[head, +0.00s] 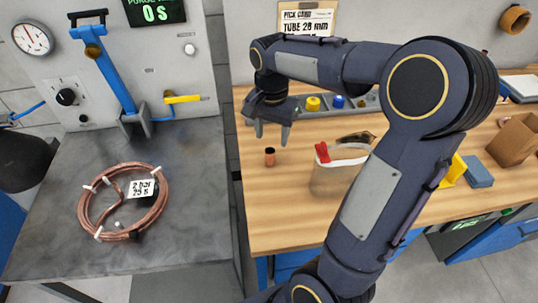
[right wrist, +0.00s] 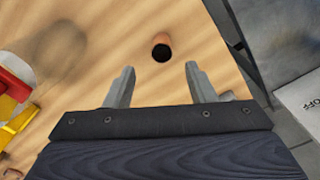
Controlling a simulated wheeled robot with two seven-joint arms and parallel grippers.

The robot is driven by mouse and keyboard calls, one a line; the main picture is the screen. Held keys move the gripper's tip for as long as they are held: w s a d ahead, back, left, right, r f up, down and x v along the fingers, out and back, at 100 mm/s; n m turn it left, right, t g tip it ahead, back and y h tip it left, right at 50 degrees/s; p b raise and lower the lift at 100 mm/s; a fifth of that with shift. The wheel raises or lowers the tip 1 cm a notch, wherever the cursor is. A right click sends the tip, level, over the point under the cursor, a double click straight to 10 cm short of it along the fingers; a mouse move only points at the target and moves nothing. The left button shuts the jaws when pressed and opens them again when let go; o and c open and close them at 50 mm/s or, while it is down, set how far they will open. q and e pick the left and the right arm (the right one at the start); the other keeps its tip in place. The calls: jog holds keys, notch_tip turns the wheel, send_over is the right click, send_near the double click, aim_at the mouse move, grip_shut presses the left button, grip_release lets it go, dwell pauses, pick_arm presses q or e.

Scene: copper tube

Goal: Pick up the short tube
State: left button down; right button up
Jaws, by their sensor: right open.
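The short copper tube (head: 270,157) stands upright on the wooden bench, near its left edge. In the right wrist view the tube (right wrist: 162,46) shows its dark open end, beyond the fingertips and roughly midway between them. My right gripper (head: 271,137) is open and empty, fingers pointing down, above the tube and apart from it. In the right wrist view its two fingers (right wrist: 160,78) are spread wide. My left gripper is not in view.
A pale container with a red item (head: 322,153) stands right of the tube on the wooden bench (head: 262,205). A tray with yellow and blue pieces (head: 340,103) lies behind. A copper coil (head: 160,206) lies on the grey table at left. The bench front is clear.

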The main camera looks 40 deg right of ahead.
aim_at(270, 150)
jog(key=f, duration=0.7)
jog(key=shift+a, duration=0.25)
jog(key=shift+c, duration=0.4)
jog(key=c, duration=1)
